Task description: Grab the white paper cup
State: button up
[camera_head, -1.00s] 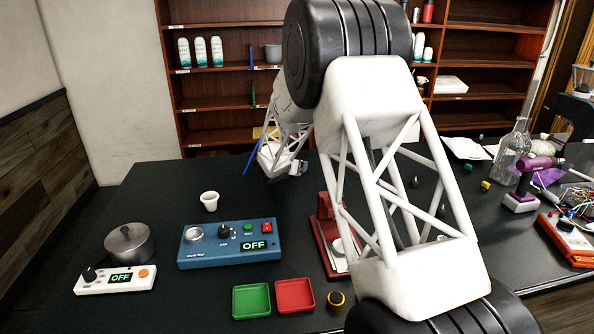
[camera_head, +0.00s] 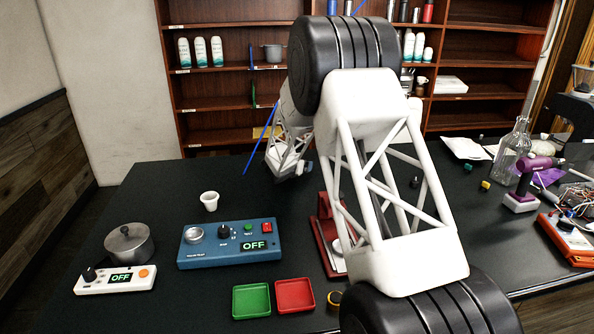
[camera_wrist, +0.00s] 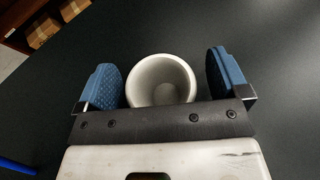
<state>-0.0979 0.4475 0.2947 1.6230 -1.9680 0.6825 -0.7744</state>
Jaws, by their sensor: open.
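The white paper cup (camera_head: 209,201) stands upright on the black table, left of centre in the head view and just behind the blue control box. My gripper (camera_head: 284,176) is to the right of the cup and farther back, with a clear gap between them in that view; its fingers are small and partly unclear there. In the wrist view my gripper (camera_wrist: 162,66) is open, with blue pads apart. The cup (camera_wrist: 161,84) shows between the two pads in that view, its open mouth facing the camera and its lower part hidden by the dark gripper bar.
The blue control box (camera_head: 228,244) lies in front of the cup. Green (camera_head: 251,300) and red (camera_head: 295,295) trays lie at the front. Table left of the cup is clear.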

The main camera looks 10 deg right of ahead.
dwell(0.4)
jog(key=c, duration=1)
jog(key=shift+r, duration=0.15)
jog(key=shift+r, duration=0.6)
notch_tip(320, 180, up, 2)
jog(key=shift+r, duration=0.1)
jog(key=s, duration=0.5)
jog(key=s+r, duration=0.1)
jog(key=s, duration=1)
jog(key=shift+r, duration=0.15)
